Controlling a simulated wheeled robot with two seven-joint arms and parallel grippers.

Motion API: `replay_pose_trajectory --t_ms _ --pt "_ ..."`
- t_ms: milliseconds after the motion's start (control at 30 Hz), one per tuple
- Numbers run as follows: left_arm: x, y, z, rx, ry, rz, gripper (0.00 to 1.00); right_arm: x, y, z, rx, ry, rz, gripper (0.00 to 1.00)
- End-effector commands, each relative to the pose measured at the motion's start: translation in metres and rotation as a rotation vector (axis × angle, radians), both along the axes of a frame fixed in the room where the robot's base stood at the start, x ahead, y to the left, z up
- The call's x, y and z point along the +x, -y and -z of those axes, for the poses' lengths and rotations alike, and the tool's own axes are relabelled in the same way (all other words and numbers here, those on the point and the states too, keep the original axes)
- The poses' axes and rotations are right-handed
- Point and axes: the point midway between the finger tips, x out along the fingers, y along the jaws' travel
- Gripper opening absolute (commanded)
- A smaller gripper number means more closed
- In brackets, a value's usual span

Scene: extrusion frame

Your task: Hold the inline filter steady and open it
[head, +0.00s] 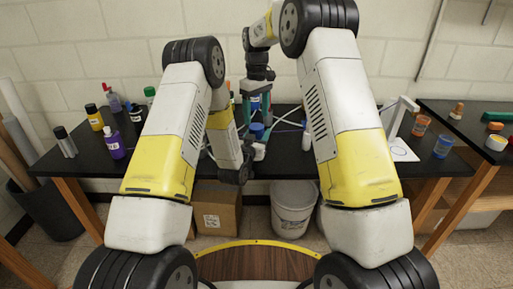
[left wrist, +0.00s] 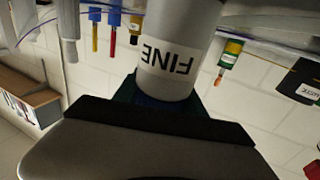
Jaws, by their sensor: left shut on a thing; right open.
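The inline filter shows in the left wrist view as a pale cylinder (left wrist: 178,45) with a white label reading "FINE", upside down in that picture. My left gripper (left wrist: 163,98) is shut on it, with dark green fingers at its lower part. In the head view my left wrist hides most of this grip; a blue cap (head: 257,130) and a white part (head: 259,152) show beside it. My right gripper (head: 254,112) is open, with its teal fingers pointing down above the blue cap. I cannot tell whether they touch it.
Several bottles, including a purple one (head: 115,146) and a yellow one (head: 94,118), stand on the left of the black bench (head: 82,160). Pale tubing (head: 287,123) runs near the filter. Orange (head: 420,126) and blue (head: 443,146) cups stand at right. A bucket (head: 293,205) and a box (head: 217,209) are below.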

Motion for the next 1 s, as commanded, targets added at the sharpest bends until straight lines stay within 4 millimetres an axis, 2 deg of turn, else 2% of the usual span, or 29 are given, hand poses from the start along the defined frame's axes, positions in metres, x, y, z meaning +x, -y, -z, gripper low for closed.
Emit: replay_pose_trajectory --t_ms 167,267,467,1000 --pt "-0.0001 -0.0001 0.0 0.0 0.0 0.0 0.0 0.0 0.0 0.0 0.0 0.0 0.043 0.6" --pt "-0.0001 -0.0001 0.0 0.0 0.0 0.0 0.0 0.0 0.0 0.0 0.0 0.0 0.15 0.6" --pt "-0.0001 -0.0001 0.0 0.0 0.0 0.0 0.0 -0.0001 -0.0001 0.0 0.0 0.0 0.545 0.6" --pt "0.0 -0.0002 0.0001 0.0 0.0 0.0 0.0 -0.0001 0.0 0.0001 -0.001 0.001 1.749 0.6"
